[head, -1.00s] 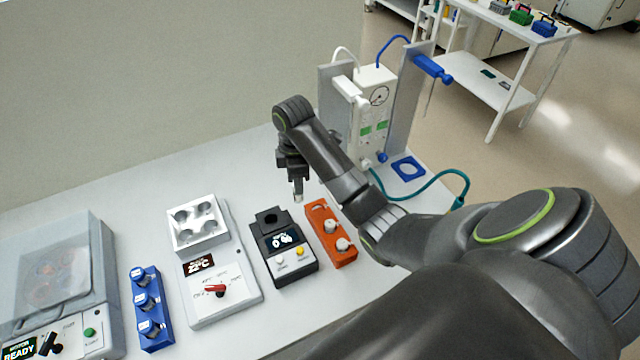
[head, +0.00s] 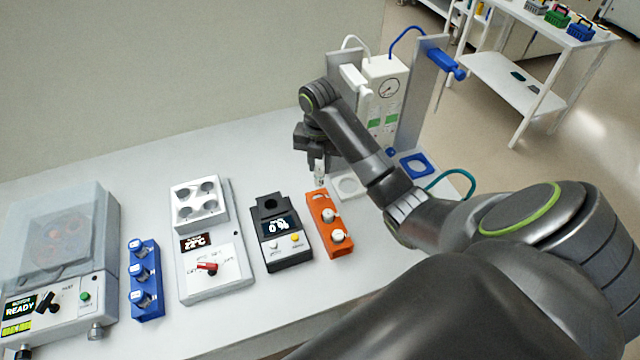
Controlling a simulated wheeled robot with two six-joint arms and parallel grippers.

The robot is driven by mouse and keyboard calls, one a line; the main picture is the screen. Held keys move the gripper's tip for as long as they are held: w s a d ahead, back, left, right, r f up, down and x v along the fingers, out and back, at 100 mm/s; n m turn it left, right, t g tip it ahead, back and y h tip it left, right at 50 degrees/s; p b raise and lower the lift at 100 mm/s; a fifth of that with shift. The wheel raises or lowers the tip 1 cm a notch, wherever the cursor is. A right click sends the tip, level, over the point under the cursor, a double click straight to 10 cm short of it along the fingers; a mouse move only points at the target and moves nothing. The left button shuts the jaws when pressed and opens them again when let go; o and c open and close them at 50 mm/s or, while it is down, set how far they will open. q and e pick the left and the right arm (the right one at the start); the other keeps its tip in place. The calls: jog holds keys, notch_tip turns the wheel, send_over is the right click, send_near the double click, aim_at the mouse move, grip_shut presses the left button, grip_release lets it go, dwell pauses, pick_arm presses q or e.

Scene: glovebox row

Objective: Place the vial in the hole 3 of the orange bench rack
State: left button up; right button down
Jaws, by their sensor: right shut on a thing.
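The orange bench rack (head: 330,247) stands on the white bench, right of the black device. Two white-capped vials sit in its middle and near holes. My right gripper (head: 319,165) points down at the rack's far end, shut on a small clear vial (head: 320,180). The vial looks upright, its lower end just above or at the far hole; I cannot tell whether it has entered. Any hole numbers are too small to read. My left gripper is not in view.
Left of the rack are a black device (head: 282,247) reading 0 %, a white heater block (head: 215,277), a blue rack (head: 146,290) with several vials and a lidded machine (head: 60,255). A pump stand (head: 386,90) rises behind my right arm.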

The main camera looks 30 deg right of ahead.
aim_at(319, 187)
notch_tip(319, 187, down, 6)
jog(key=b, duration=0.5)
jog(key=shift+r, duration=0.25)
jog(key=shift+f+b, duration=0.55)
jog(key=shift+f, duration=1.6)
jog(key=shift+f, duration=0.2)
jog(key=c, duration=1.2)
grip_release()
jog(key=shift+r, duration=0.1)
